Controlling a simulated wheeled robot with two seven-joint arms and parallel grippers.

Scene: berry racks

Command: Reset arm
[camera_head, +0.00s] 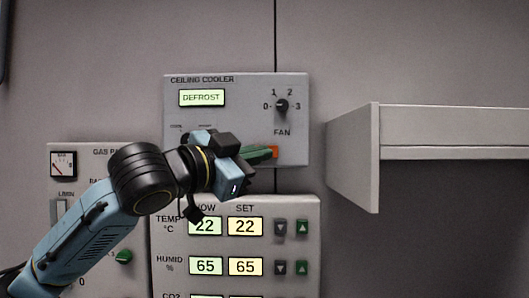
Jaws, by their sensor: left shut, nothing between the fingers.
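My left arm comes in from the lower left, and my left gripper (262,154) is in front of the lower part of the ceiling cooler panel (240,122). Its fingers are shut with nothing seen between them, and they point right. A small orange patch (275,151) shows at the fingertips; I cannot tell whether the fingers touch it. The gripper and wrist hide part of the panel's lower left. The panel has a lit DEFROST display (202,97) and a black fan knob (282,105). My right gripper is not in view.
Below is a panel (312,230) with temperature and humidity displays and up/down buttons. A gas panel (95,152) with a gauge and a green knob (124,256) is partly behind my arm. A grey shelf (440,125) with a side bracket juts out at right.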

